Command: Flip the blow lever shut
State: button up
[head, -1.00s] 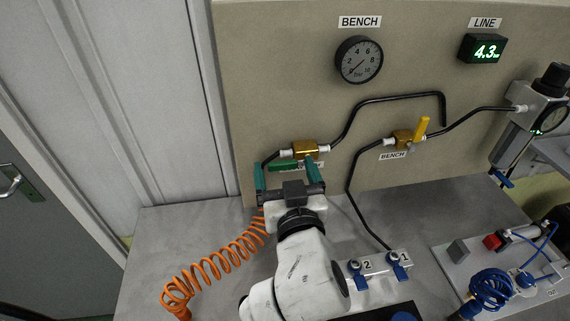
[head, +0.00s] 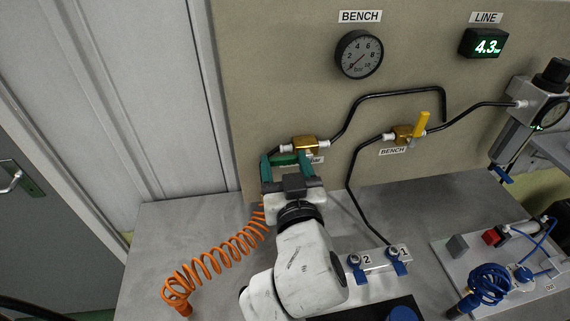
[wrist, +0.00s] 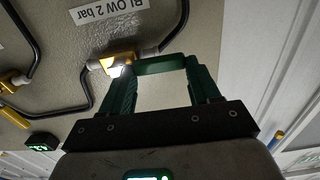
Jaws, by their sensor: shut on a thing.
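The blow valve (head: 306,145) is a brass body on the panel, with a black hose at each side. In the wrist view the brass valve body (wrist: 120,61) is by the left fingertip, near a "BLOW 2 bar" label. Its green blow lever (head: 285,160) lies roughly level, just below and left of the body. My gripper (head: 286,157) has green fingers, one at each end of the lever. In the wrist view my gripper (wrist: 161,68) is shut on the green lever (wrist: 163,65), which spans between the fingertips. The fingers partly hide the label in the head view.
The bench valve (head: 405,133) with a raised yellow lever is to the right. The bench gauge (head: 359,54) is above; its needle points low. The line display (head: 485,44) reads 4.3. Blue couplings (head: 398,262) stand right of my arm.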

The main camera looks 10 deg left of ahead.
jog(key=c, duration=0.4)
jog(key=shift+o, duration=0.2)
jog(key=shift+b, duration=0.3)
jog(key=m+b, duration=0.1)
jog(key=r+m+b, duration=0.1)
jog(key=m+b, duration=0.1)
jog(key=shift+w+d+r+m, duration=0.1)
jog(key=shift+d+m, duration=0.2)
jog(key=m+b, duration=0.1)
jog(key=r+m+b, duration=0.1)
jog(key=m, duration=0.1)
jog(key=d+m+b, duration=0.1)
jog(key=shift+w+d+r+m+b, duration=0.1)
jog(key=shift+w+r+m+b, duration=0.05)
jog(key=shift+r+m+b, duration=0.2)
jog(key=m+b, duration=0.1)
jog(key=d+m+b, duration=0.1)
jog(key=m, duration=0.1)
jog(key=d+r+m+b, duration=0.1)
jog(key=m, duration=0.1)
jog(key=shift+w+r, duration=0.1)
jog(key=shift+w, duration=0.2)
jog(key=shift+w+d+m+b, duration=0.15)
jog(key=shift+d+m+b, duration=0.35)
jog(key=shift+m, duration=0.7)
jog(key=shift+w+d+m+b, duration=0.15)
jog(key=shift+d+m+b, duration=0.3)
jog(key=shift+m, duration=0.7)
jog(key=shift+d, duration=0.1)
